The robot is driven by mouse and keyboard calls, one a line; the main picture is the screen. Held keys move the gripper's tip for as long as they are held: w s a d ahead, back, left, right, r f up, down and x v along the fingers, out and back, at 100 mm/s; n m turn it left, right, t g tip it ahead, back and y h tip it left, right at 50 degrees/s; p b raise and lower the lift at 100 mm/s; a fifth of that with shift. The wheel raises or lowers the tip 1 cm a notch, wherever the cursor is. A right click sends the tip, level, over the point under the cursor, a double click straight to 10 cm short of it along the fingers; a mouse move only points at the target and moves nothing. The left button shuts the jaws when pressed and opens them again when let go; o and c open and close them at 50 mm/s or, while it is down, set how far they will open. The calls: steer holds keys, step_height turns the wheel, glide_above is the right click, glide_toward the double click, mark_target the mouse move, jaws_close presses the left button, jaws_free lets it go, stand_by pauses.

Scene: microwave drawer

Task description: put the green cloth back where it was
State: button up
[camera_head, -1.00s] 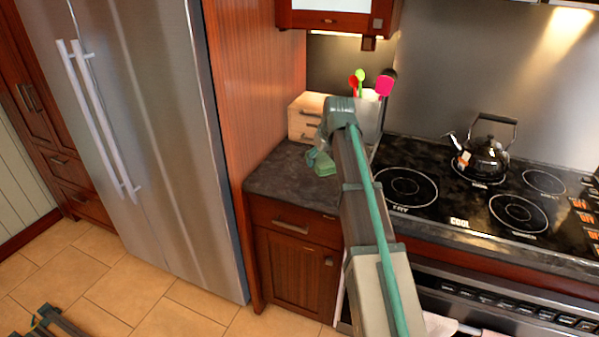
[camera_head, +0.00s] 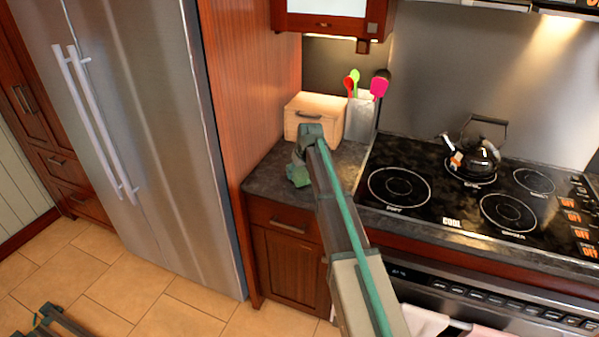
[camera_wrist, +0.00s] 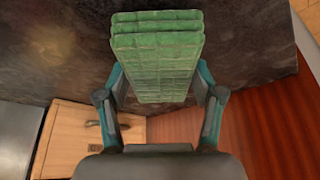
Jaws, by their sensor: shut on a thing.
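The green cloth (camera_wrist: 157,50) is a folded, layered stack with a grid pattern. In the wrist view it sits between the two fingers of my gripper (camera_wrist: 160,88), which is shut on it. The dark stone countertop (camera_wrist: 60,45) lies behind the cloth there; I cannot tell whether the cloth touches it. In the head view my gripper (camera_head: 298,173) is over the counter left of the stove, in front of the wooden drawer box. My arm hides part of that area, and the cloth is hard to separate from the gripper.
The wooden drawer box (camera_head: 316,106) stands at the back of the counter, with a utensil holder (camera_head: 360,118) beside it. The stove (camera_head: 450,195) with a kettle (camera_head: 474,155) is to the right. The tall wood panel and fridge (camera_head: 120,130) are on the left.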

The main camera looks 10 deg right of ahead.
steer(key=shift+f, duration=0.4)
steer(key=shift+f, duration=0.15)
steer(key=o, duration=1.3)
steer(key=shift+o, duration=0.2)
steer(key=b+v, duration=0.2)
steer(key=v, duration=1)
steer(key=shift+b, duration=0.4)
